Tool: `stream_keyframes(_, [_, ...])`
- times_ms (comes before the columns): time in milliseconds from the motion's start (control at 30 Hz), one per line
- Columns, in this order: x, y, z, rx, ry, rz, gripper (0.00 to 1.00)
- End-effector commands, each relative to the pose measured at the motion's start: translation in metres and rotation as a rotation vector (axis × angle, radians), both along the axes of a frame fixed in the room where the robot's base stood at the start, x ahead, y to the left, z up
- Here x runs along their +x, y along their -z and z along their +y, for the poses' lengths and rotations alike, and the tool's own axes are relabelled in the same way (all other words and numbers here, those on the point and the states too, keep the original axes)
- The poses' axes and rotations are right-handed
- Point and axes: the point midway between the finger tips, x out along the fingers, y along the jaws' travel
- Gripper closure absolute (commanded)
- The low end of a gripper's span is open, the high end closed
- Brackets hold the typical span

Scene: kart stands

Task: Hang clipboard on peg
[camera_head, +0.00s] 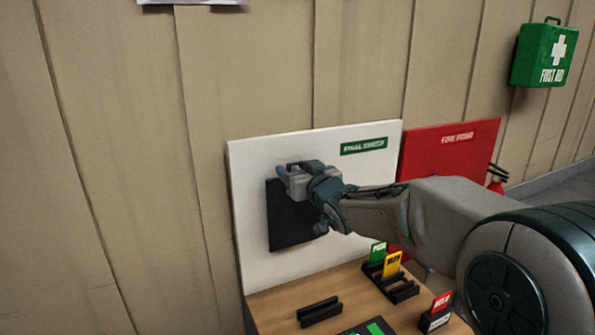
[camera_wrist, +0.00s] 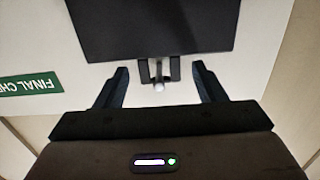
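The dark clipboard (camera_head: 288,222) is against the white board, below my gripper (camera_head: 290,178) in the head view. In the wrist view, the clipboard (camera_wrist: 150,28) fills the top, with a dark clip (camera_wrist: 174,68) at its near edge. A pale round-ended peg (camera_wrist: 158,86) shows at the middle of that clip. The clipboard looks hung on it, though the exact contact is hard to tell. My gripper (camera_wrist: 161,78) is open, with one finger on each side of the clip and a gap to both. In the head view my gripper hides the clip and peg.
The white board (camera_head: 250,165) has a green "FINAL CHECK" label (camera_head: 364,146). A red board (camera_head: 448,150) stands to its right. On the wooden table (camera_head: 272,297) below are a black holder (camera_head: 319,311), a rack (camera_head: 400,288) with green and yellow cards, and a red card (camera_head: 441,302).

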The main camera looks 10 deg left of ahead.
Motion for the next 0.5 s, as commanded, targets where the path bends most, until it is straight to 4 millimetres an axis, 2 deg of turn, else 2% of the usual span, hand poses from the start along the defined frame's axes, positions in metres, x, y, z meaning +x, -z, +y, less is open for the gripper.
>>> stream_keyframes(333, [-0.002,0.001,-0.002,-0.001,0.001,0.001,0.35])
stream_keyframes(500, [-0.014,0.0,-0.012,0.0,0.002,-0.001,0.35])
